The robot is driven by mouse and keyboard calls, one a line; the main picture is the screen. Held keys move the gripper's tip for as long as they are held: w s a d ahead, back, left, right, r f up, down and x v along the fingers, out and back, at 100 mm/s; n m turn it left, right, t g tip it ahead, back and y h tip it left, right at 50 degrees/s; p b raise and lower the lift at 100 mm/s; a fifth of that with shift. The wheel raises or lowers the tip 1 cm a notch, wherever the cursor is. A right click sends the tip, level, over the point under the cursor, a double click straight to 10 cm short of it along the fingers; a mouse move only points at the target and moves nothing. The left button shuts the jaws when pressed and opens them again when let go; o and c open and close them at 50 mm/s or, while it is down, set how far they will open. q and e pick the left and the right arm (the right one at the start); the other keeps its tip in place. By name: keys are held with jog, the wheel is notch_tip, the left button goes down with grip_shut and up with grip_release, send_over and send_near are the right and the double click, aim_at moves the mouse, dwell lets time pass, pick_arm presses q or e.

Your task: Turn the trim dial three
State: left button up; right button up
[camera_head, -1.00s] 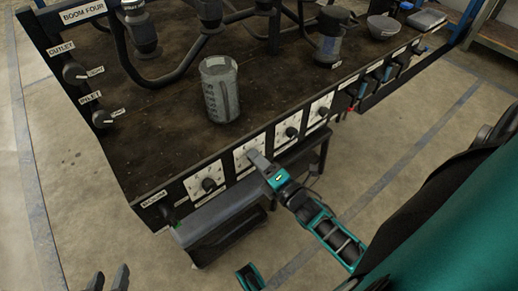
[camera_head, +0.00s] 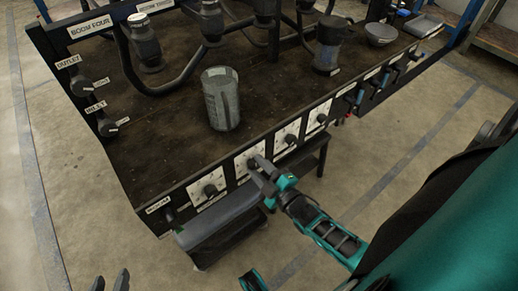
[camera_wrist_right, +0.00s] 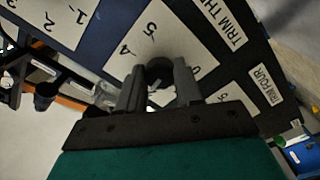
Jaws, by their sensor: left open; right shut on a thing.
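The trim dial three is a dark knob on a white numbered plate, second from the left along the bench's front panel in the head view (camera_head: 252,161). In the right wrist view the knob (camera_wrist_right: 158,70) sits between my right fingers, with a partly cut-off "TRIM TH…" label (camera_wrist_right: 228,22) beside its plate. My right gripper (camera_head: 261,171) is shut on this knob, its fingers on either side. The knob's pointer is hard to read. My left gripper (camera_head: 110,281) is open and empty at the bottom left, away from the bench.
Similar dials flank it: one to the left (camera_head: 209,190), others to the right (camera_head: 290,138). A "TRIM FOUR" label (camera_wrist_right: 268,86) shows in the wrist view. A dark step or box (camera_head: 222,228) is below the panel.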

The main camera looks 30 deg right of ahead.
jog(key=m+p, duration=0.1)
jog(key=m, duration=1.1)
jog(key=shift+m, duration=0.4)
jog(key=m, duration=0.6)
jog(key=shift+a, duration=0.1)
jog(key=m+b, duration=0.1)
jog(key=m, duration=0.4)
jog(key=shift+m, duration=0.5)
jog(key=o, duration=1)
jog(key=shift+o, duration=0.2)
